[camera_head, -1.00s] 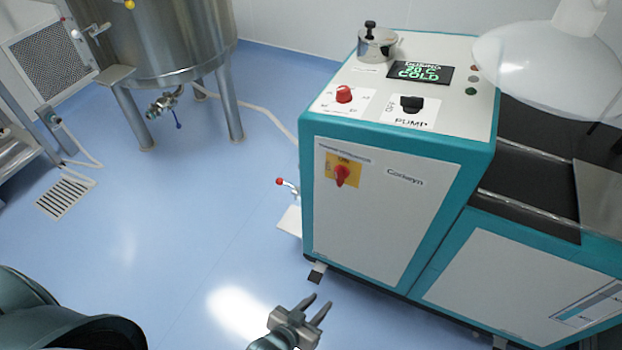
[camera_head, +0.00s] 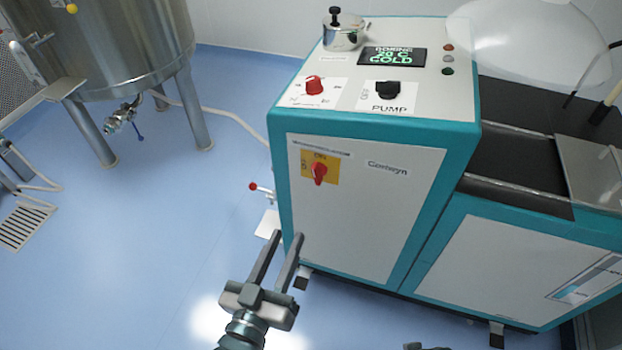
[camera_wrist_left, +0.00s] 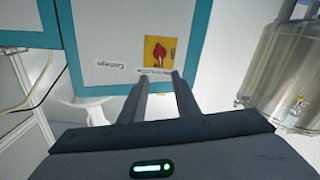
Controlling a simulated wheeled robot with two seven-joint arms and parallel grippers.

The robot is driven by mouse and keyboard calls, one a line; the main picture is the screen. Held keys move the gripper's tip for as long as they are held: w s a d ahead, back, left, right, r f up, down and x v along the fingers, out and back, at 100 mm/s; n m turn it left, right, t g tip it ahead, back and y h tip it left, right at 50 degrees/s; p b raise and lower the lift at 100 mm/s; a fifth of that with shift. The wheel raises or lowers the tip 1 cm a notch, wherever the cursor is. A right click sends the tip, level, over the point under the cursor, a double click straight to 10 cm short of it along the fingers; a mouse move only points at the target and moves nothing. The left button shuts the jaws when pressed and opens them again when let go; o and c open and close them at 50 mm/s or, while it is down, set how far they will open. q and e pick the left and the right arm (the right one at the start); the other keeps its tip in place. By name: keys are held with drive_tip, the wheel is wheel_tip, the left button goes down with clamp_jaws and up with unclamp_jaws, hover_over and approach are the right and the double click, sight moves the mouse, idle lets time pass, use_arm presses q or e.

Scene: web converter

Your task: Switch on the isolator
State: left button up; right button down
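The isolator is a red rotary knob (camera_head: 318,172) on a yellow plate (camera_head: 330,159) marked ON, on the white front panel of the teal-edged machine. In the left wrist view the red knob (camera_wrist_left: 158,53) shows ahead, beyond the fingertips, with the picture upside down. My left gripper (camera_head: 281,240) is open and empty, below and left of the knob and apart from the panel. Its fingers point up toward the machine. In the left wrist view the two fingers (camera_wrist_left: 158,80) stand apart with nothing between them. My right gripper cannot be made out; only a small dark piece shows at the bottom edge.
A second red knob (camera_head: 314,85), a black PUMP knob (camera_head: 388,89) and a display (camera_head: 391,57) reading COLD are on the machine's top. A red-tipped valve lever (camera_head: 262,189) sticks out at its left side. A steel tank (camera_head: 120,45) stands at left.

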sight(315, 176)
use_arm(q)
drive_tip(key=shift+w, duration=0.1)
drive_tip(key=x, duration=1.7)
drive_tip(key=shift+f, duration=0.1)
drive_tip(key=shift+c, duration=0.6)
clamp_jaws()
